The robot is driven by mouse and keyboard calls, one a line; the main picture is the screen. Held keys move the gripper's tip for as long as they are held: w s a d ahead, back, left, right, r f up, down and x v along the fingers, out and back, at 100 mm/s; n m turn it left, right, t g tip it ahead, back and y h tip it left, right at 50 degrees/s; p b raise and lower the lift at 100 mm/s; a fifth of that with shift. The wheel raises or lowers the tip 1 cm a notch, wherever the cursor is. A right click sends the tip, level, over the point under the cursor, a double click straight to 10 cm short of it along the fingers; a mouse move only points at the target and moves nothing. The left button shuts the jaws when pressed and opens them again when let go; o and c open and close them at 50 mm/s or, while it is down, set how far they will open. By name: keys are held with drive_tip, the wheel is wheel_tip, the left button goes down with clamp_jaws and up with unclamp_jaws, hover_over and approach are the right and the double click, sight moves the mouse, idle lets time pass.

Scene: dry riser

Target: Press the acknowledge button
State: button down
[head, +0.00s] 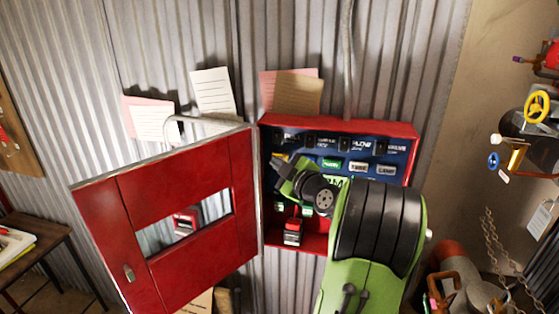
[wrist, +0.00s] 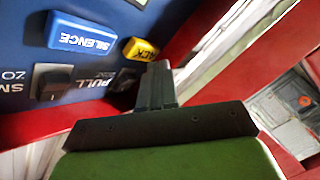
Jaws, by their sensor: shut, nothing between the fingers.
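The yellow button marked ACK (wrist: 140,49) sits on the blue panel face (wrist: 25,20) in the wrist view, to the right of the blue SILENCE button (wrist: 85,34). My gripper (wrist: 159,68) is shut and empty. Its fingertips appear just below and right of the yellow button in the wrist view and overlap its lower edge; I cannot tell whether they touch it. In the head view my gripper (head: 283,166) reaches into the left side of the open red cabinet (head: 340,122), and a small yellow patch shows by its tip.
The cabinet's red door (head: 185,193) stands open to the left, close beside my gripper. A black knob (wrist: 55,80) and a PULL label lie below the buttons. Pipes with a yellow handwheel (head: 537,106) are at the far right.

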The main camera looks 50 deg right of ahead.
drive_tip(key=shift+d, duration=0.15)
drive_tip(key=shift+w+d, duration=0.3)
drive_tip(key=shift+d, duration=0.2)
idle(0.7)
drive_tip(key=shift+a+f+b, duration=0.1)
drive_tip(key=shift+b, duration=0.25)
drive_tip(key=shift+s+a+b, duration=0.45)
drive_tip(key=shift+a+b, duration=0.3)
drive_tip(key=shift+b, duration=0.15)
drive_tip(key=a+b, duration=0.1)
drive_tip(key=s+a+b, duration=0.1)
drive_tip(key=a, duration=0.1)
drive_tip(key=s+a+b, duration=0.1)
drive_tip(key=b, duration=0.1)
drive_tip(key=shift+s+a, duration=0.15)
drive_tip(key=shift+a, duration=0.1)
idle(0.3)
